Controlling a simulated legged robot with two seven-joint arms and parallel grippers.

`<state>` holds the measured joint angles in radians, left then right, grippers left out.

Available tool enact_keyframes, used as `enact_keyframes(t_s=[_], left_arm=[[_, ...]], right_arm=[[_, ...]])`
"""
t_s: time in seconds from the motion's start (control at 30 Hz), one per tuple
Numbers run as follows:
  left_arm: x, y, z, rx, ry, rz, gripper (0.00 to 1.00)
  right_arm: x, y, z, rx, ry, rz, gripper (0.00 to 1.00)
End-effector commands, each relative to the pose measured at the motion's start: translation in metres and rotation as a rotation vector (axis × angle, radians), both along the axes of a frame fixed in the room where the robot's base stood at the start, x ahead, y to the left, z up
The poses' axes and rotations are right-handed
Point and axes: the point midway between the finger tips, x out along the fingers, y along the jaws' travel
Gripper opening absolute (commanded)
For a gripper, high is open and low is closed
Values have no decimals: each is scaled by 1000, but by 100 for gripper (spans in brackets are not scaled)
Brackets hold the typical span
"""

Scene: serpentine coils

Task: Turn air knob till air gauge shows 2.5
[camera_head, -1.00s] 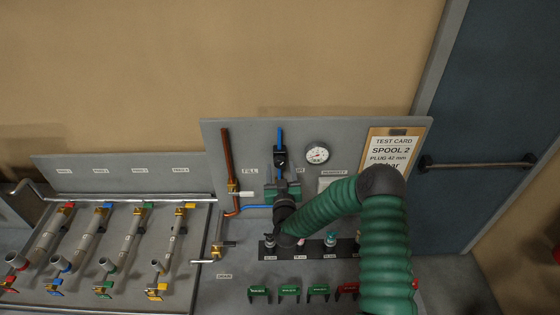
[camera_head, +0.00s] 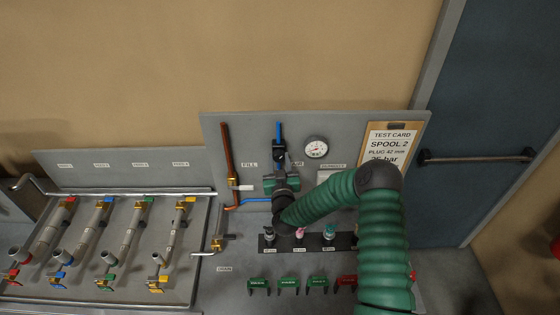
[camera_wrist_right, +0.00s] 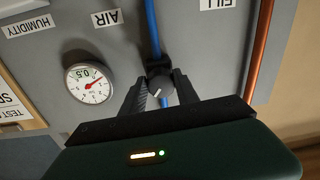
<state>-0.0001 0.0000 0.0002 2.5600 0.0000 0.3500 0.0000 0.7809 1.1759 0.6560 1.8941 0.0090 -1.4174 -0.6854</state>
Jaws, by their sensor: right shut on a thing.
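The air knob (camera_wrist_right: 160,87) is a dark round knob with a pale pointer mark, on the blue air pipe (camera_wrist_right: 152,30). In the wrist view my right gripper (camera_wrist_right: 160,93) has one finger on each side of the knob and is shut on it. In the head view my right gripper (camera_head: 280,172) is at the black fitting below the blue pipe, and its own body hides the knob. The air gauge (camera_wrist_right: 89,84) is a white dial with a red needle; it also shows in the head view (camera_head: 316,147). Its exact reading is too small to tell. My left gripper is out of view.
A copper fill pipe (camera_head: 227,150) with a valve runs left of the air pipe. A test card (camera_head: 390,145) hangs right of the gauge. Fittings on a black strip (camera_head: 345,240) and green clips (camera_head: 289,283) lie below. Pipes with coloured valves (camera_head: 110,240) fill the left bench.

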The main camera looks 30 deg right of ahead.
Motion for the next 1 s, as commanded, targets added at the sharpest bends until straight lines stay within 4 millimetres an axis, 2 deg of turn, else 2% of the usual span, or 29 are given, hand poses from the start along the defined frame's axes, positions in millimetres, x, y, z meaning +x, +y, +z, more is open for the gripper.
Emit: enact_keyframes(t_s=[0.37,1.0], left_arm=[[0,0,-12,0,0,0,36],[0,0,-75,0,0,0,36]], right_arm=[[0,-1,-4,63,-37,-3,0],[0,0,-7,527,-320,-3,0]])
